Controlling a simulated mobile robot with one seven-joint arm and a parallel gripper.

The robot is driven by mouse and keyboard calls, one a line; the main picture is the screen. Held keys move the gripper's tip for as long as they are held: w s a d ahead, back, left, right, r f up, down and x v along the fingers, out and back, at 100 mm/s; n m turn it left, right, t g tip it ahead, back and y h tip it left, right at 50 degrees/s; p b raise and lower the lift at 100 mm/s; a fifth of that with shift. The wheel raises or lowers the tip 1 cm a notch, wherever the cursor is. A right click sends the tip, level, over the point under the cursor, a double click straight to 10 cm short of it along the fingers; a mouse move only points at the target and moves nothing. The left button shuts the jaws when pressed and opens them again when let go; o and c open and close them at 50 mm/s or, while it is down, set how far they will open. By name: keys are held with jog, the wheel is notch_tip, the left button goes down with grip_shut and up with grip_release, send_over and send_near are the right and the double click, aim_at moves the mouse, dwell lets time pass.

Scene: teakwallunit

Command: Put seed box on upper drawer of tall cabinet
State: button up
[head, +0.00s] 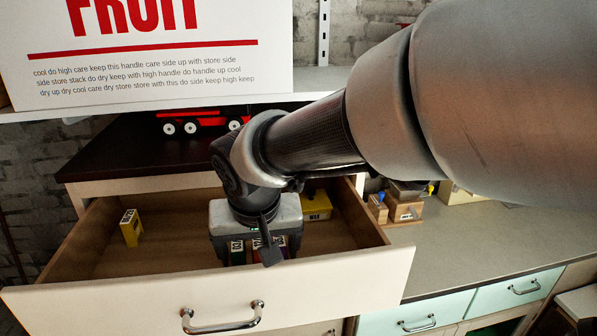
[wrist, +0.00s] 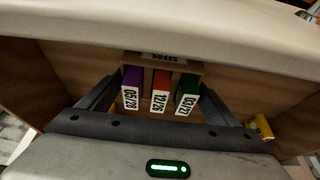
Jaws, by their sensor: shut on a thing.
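The seed box (wrist: 160,58) is a small brown holder marked SEEDS, with a purple, a red and a green packet with date labels. My gripper (wrist: 161,83) is shut on it, with one finger at each side. In the head view my gripper (head: 262,250) points down inside the open upper drawer (head: 180,255), behind its front panel, and hides most of the seed box (head: 237,252). The drawer has a cream front with a metal handle and a wooden inside. I cannot tell whether the box touches the drawer floor.
A yellow box (head: 131,228) stands at the drawer's left, and another yellow box (head: 316,206) lies at the back right. A white FRUIT box (head: 150,60) sits on the shelf above. A red wheeled toy (head: 195,122) is on the dark cabinet top. The drawer's left-centre floor is clear.

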jog(key=shift+r, duration=0.1)
jog(key=o, duration=1.5)
jog(key=shift+f, duration=0.2)
jog(key=shift+s+r, duration=0.1)
jog(key=shift+r, duration=0.35)
jog(key=v, duration=1.1)
jog(key=shift+s+d+r, duration=0.1)
jog(key=shift+s+r, duration=0.05)
jog(key=shift+s, duration=0.05)
